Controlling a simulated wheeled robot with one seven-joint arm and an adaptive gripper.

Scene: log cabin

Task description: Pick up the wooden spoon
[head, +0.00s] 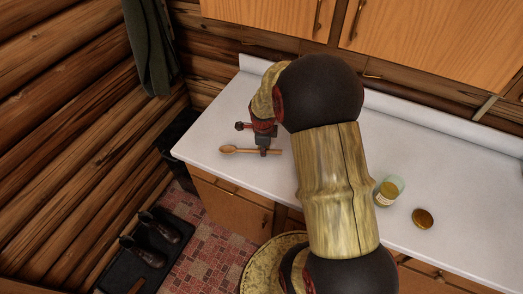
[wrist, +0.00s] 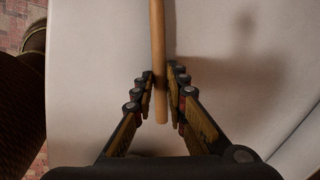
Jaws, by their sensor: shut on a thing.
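The wooden spoon (head: 229,149) shows in the head view near the left end of the white counter, with its bowl to the left and its handle running right to my gripper (head: 264,151). In the wrist view, the spoon's handle (wrist: 157,45) runs from the top edge down between the fingers of my gripper (wrist: 161,84). The fingers are shut on the handle, and its end sticks out a little past them. The bowl is outside the wrist view. I cannot tell whether the spoon still touches the counter.
On the white counter (head: 217,140) a glass jar (head: 388,191) and a round brown lid (head: 423,219) stand right of my arm. Wooden cabinets (head: 440,40) hang above. A log wall (head: 60,130) stands at left, with boots (head: 147,250) on a floor mat below.

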